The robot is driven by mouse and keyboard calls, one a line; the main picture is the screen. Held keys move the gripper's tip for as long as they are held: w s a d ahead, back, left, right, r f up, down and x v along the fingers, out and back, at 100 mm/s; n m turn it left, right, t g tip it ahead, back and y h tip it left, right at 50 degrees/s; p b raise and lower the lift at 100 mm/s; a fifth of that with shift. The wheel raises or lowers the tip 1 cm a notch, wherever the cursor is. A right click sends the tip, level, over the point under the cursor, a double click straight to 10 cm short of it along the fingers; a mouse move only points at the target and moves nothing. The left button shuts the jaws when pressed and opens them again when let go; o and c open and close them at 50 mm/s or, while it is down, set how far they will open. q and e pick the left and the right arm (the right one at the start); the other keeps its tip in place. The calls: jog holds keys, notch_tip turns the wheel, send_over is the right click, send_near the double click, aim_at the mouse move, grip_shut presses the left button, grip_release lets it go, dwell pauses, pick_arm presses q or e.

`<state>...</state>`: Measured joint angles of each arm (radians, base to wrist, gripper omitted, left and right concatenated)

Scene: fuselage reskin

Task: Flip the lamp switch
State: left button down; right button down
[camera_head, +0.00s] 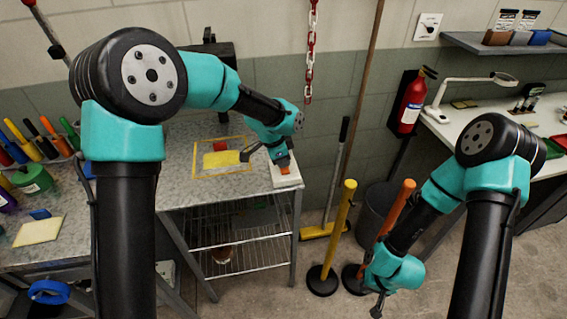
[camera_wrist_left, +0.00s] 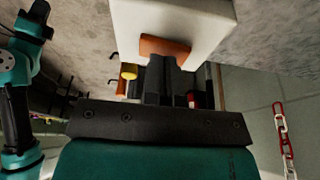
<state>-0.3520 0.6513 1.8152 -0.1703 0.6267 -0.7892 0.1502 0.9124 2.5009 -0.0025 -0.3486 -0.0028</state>
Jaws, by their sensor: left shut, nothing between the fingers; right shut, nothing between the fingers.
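A white switch box (camera_head: 289,178) with an orange rocker sits at the right end of the grey worktop. In the left wrist view the white box (camera_wrist_left: 205,22) and its orange rocker (camera_wrist_left: 163,47) are just beyond my fingertips. My left gripper (camera_head: 284,164) is shut and empty, pointing down at the rocker; its fingers (camera_wrist_left: 165,68) overlap the rocker's edge in the wrist view. I cannot tell whether they touch it. The rocker's tilt is unclear. My right gripper (camera_head: 378,306) is shut and empty, hanging low over the floor. A white lamp (camera_head: 440,96) stands on the right bench.
A yellow-framed patch (camera_head: 222,159) lies on the worktop (camera_head: 190,190), left of the box. A red-and-white chain (camera_head: 310,50) hangs behind my left gripper.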

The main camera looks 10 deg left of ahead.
dwell(0.3)
pick_arm(q)
jog(key=shift+r, duration=0.5)
jog(key=s+d+v, duration=0.1)
jog(key=v, duration=1.1)
jog(key=shift+s+r, duration=0.35)
jog(key=shift+r, duration=0.15)
jog(key=shift+d, duration=0.1)
